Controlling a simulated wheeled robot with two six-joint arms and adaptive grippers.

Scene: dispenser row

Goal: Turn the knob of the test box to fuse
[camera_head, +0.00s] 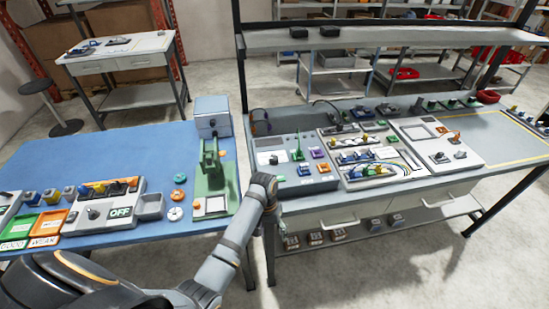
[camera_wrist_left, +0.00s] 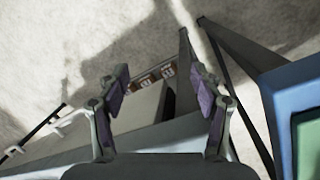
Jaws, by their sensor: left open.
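The grey test box (camera_head: 121,198) lies on the blue table at the left in the head view. Its dark knob (camera_head: 94,213) sits on the front face, left of a sign reading OFF (camera_head: 121,211). My left gripper (camera_head: 279,212) is mostly hidden behind my own arm, at the gap between the two benches, well right of the test box. In the left wrist view my left gripper (camera_wrist_left: 161,84) is open and empty, with its fingers wide apart over the floor. The test box is not in that view. My right gripper is not in view.
Green and orange trays (camera_head: 46,227) and a small grey bin (camera_head: 149,206) flank the test box. A green press (camera_head: 211,168) stands on the blue table (camera_head: 150,148). The right bench holds several panels (camera_head: 291,160). The blue table's edge (camera_wrist_left: 285,100) shows in the wrist view.

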